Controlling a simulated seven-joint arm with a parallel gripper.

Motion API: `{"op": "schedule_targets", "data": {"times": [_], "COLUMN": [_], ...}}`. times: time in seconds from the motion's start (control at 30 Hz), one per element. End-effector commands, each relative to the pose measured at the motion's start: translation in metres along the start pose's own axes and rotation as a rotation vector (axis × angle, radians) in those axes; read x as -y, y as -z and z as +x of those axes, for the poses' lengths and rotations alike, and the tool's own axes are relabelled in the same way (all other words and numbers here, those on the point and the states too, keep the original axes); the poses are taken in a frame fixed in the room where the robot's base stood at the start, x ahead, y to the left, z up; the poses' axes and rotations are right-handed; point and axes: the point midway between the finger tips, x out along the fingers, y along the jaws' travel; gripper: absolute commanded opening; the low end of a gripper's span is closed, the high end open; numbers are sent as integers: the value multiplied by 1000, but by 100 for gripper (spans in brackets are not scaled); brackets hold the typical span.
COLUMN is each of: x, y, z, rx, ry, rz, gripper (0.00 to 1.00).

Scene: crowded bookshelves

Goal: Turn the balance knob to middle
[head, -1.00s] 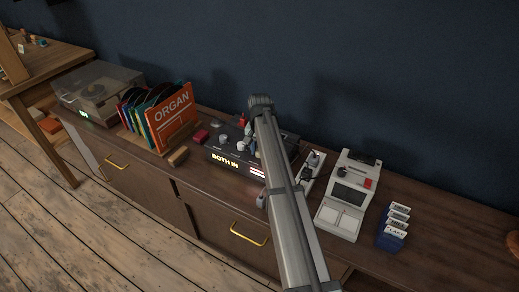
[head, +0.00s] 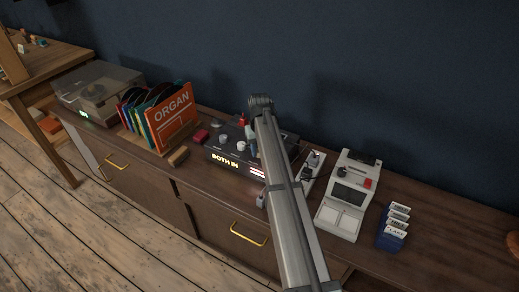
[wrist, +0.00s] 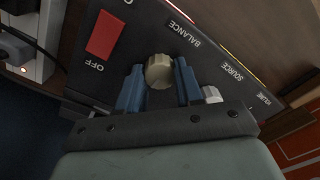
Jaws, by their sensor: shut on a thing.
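The balance knob (wrist: 159,69) is a small beige round knob beside the word BALANCE on a dark control box. My gripper (wrist: 158,82) has its two blue fingers on either side of this knob and is shut on it. I cannot make out a pointer mark on the knob. In the head view the dark box (head: 213,153) stands on the wooden cabinet, with a lit BOTH IN display on its front. My arm hides the right part of the box there, with the balance knob and most of my gripper.
A red OFF switch (wrist: 104,36) and a source knob (wrist: 211,94) flank the balance knob. On the cabinet, an orange ORGAN record sleeve (head: 171,116) stands left of the box. A white machine (head: 344,197) and blue card holder (head: 391,238) stand right.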

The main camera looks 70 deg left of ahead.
Motion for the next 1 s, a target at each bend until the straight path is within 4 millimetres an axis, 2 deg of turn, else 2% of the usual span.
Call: {"op": "schedule_targets", "data": {"times": [0.33,0.37,0.6,0.87,1.0], "x": [0,0,0,0,0], "y": [1,1,0,0,0], "z": [0,0,0,-1,-8], "rx": [-2,-2,-1,-1,-1], "ry": [-1,-1,-1,0,0], "rz": [-2,-2,-1,-1,-1], "gripper": [5,36,59,61,61]}}
